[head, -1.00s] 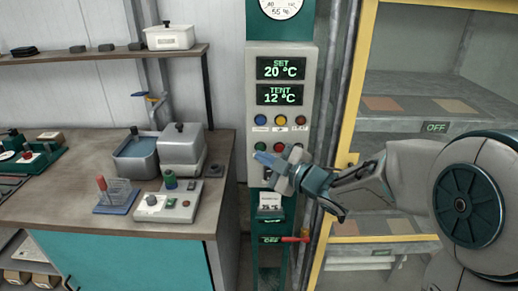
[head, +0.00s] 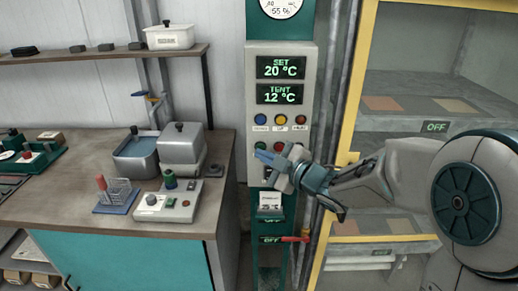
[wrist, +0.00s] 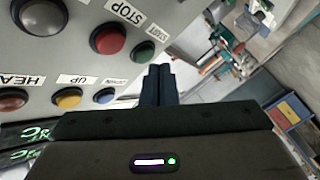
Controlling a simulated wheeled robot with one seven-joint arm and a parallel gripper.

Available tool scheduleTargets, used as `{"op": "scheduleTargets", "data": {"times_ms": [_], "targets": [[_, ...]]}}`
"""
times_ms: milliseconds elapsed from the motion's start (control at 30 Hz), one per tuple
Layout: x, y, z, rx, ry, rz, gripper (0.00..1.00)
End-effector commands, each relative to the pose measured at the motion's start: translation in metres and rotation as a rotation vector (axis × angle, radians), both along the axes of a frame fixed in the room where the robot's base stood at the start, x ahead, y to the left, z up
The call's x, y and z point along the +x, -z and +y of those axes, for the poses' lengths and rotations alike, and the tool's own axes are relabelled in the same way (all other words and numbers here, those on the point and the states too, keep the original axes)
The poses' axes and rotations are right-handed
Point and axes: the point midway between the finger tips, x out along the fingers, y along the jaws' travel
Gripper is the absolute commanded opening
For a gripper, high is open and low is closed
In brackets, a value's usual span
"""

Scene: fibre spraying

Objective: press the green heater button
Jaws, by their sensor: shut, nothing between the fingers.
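The green button (head: 260,146), labelled START in the wrist view (wrist: 144,53), is at the left of the lower button row on the grey control panel (head: 308,75). A red STOP button (head: 278,147) sits beside it. My gripper (head: 263,156) is shut and empty, its blue fingertips in front of the panel just below the green button in the head view. In the wrist view my fingertips (wrist: 158,69) appear beside the green button, overlapping none of its face. I cannot tell whether they touch the panel. The displays read SET 20 °C and TENT 12 °C.
Blue (head: 260,119), yellow (head: 281,119) and red HEAT (head: 301,120) buttons form the upper row. A red-handled lever (head: 296,239) sticks out below the panel. A yellow-framed cabinet (head: 357,90) stands at right, a workbench (head: 70,212) at left.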

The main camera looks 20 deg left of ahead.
Motion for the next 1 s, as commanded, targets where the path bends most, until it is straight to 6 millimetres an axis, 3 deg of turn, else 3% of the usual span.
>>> {"op": "scheduleTargets", "data": {"times_ms": [1000], "targets": [[0.0100,0.0005,0.0022,-0.001,0.000,0.001,0.00]]}}
